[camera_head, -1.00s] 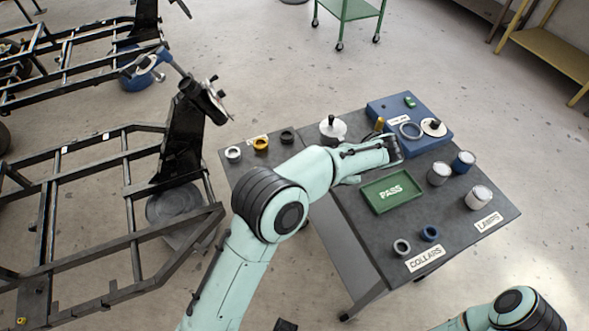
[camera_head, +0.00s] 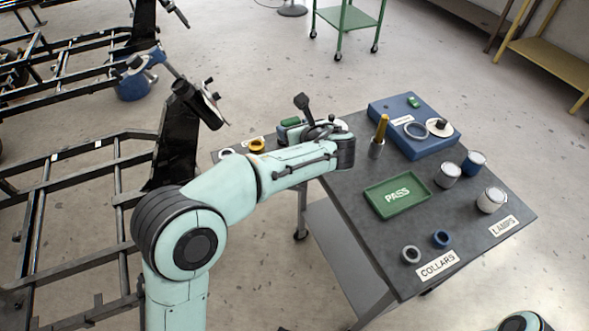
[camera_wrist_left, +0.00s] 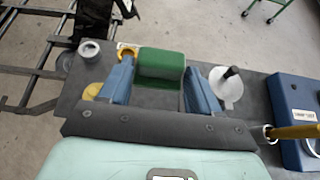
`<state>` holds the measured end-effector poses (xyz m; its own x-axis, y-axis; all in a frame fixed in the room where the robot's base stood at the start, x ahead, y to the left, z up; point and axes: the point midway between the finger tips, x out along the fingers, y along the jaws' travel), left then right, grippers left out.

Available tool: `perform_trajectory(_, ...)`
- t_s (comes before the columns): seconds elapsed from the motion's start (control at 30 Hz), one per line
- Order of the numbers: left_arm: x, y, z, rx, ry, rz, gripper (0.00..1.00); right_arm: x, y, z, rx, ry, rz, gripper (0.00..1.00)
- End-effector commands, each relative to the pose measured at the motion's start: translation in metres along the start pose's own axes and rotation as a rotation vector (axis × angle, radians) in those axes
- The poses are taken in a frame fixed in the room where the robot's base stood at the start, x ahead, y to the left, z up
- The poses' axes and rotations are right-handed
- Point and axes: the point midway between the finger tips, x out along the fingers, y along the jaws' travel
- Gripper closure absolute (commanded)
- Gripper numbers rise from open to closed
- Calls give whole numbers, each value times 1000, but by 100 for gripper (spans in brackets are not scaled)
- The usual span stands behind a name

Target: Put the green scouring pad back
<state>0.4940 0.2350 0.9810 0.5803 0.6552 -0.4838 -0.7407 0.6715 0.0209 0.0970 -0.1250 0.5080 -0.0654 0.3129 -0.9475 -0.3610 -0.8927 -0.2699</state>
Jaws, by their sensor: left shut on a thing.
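The green scouring pad (camera_wrist_left: 162,66) is a green block between the two blue fingers of my left gripper (camera_wrist_left: 160,78), which is shut on it. In the head view the pad (camera_head: 290,122) shows partly behind my left gripper (camera_head: 308,128), over the far left part of the dark table (camera_head: 350,235). I cannot tell how high the pad is above the table. My right gripper is out of view; only part of the right arm shows at the bottom right.
A yellow ring (camera_head: 257,145) and a grey ring (camera_wrist_left: 90,50) lie near the pad. A white disc with a black knob (camera_wrist_left: 228,92) is right of the gripper. A yellow-handled tool (camera_head: 381,130), blue box (camera_head: 415,145), green PASS tray (camera_head: 380,207) and several cans stand farther right.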

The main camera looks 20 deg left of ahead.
Motion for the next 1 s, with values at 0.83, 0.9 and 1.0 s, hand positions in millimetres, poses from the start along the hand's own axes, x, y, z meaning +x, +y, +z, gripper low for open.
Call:
perform_trajectory(0.83, 70, -2, -126, 0, 1, 4, 72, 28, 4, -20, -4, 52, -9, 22)
perform_trajectory(0.9, 71, -3, -128, -2, 1, 3, 72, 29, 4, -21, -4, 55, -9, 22)
perform_trajectory(1.0, 71, -3, -128, -4, 1, 2, 72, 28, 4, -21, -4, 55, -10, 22)
